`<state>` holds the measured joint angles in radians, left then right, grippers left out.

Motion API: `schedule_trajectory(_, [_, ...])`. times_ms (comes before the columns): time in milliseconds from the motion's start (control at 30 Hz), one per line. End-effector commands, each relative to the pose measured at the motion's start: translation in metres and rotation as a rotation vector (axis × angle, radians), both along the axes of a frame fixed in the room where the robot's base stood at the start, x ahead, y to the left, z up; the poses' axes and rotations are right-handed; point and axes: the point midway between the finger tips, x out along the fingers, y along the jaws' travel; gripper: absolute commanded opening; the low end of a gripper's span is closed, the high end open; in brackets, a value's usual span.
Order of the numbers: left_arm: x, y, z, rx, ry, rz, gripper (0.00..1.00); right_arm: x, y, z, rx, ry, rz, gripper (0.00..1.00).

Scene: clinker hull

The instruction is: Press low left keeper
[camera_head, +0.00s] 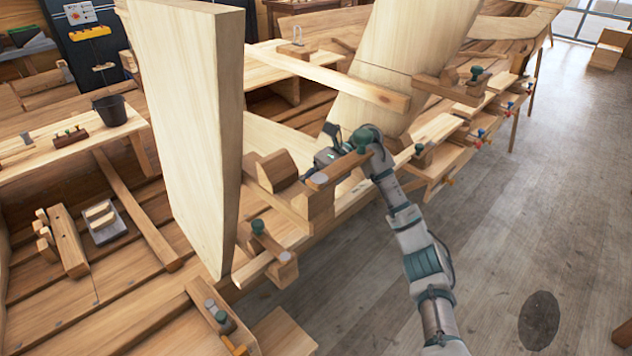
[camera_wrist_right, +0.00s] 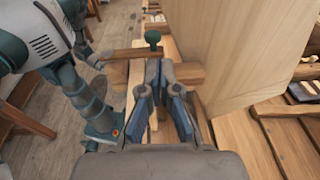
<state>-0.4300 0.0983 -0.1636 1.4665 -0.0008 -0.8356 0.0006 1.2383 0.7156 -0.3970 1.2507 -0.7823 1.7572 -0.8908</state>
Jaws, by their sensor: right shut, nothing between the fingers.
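My right gripper (camera_head: 324,157) is at the near edge of the hull, beside a wooden keeper bar (camera_head: 341,168) with a green knob. In the right wrist view its fingers (camera_wrist_right: 160,68) are shut and empty, pointing towards a keeper bar (camera_wrist_right: 121,54) with a green knob (camera_wrist_right: 153,37). The fingertips overlap the area just below that knob; I cannot tell whether they touch. I cannot tell which one is the low left keeper. My left gripper does not show.
A tall pale plank (camera_head: 190,120) stands at the left, and a second wide plank (camera_head: 405,45) leans behind my gripper. A bench (camera_head: 70,155) with a dark bucket (camera_head: 110,110) stands at the left.

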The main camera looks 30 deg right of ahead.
Motion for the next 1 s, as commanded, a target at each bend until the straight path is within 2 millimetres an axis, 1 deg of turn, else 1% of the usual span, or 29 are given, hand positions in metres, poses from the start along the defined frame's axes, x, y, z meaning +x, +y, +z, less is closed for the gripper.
schedule_trajectory(33, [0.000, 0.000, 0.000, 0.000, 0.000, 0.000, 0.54, 0.003, -0.011, 0.002, 0.002, 0.002, -0.003, 0.00])
schedule_trajectory(100, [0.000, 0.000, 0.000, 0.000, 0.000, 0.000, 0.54, 0.005, -0.022, 0.004, 0.002, 0.001, -0.003, 0.00])
schedule_trajectory(200, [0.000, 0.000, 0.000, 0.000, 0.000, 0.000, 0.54, 0.008, -0.035, 0.006, 0.001, 0.000, -0.002, 0.00])
schedule_trajectory(300, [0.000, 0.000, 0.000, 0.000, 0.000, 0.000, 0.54, 0.009, -0.042, 0.007, 0.000, 0.001, -0.001, 0.00])
schedule_trajectory(433, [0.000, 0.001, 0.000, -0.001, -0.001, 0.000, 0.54, 0.009, -0.045, 0.008, -0.001, 0.001, 0.001, 0.00])
schedule_trajectory(1000, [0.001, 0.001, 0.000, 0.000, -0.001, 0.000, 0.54, 0.009, -0.045, 0.007, 0.000, 0.001, 0.001, 0.00])
